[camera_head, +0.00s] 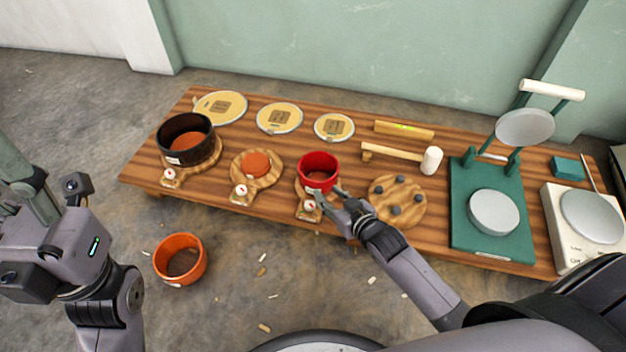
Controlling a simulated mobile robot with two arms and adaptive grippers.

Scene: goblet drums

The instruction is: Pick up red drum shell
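The red drum shell (319,171) is a short open cylinder standing upright on a round wooden stand at the middle of the wooden bench. My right gripper (329,193) is at the shell's near side, low and close to its wall. Its two fingertips look spread apart, and I cannot tell whether they touch the shell. The gripper and wrist partly hide the stand under the shell. My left arm is at the far left, well away from the shell; its fingers do not show clearly.
A black shell (185,138) stands on the bench's left, with an orange disc (257,164) on a stand beside it. A mallet (431,160), a pegged board (397,201) and a green press (491,220) are to the right. An orange shell (180,260) is on the floor.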

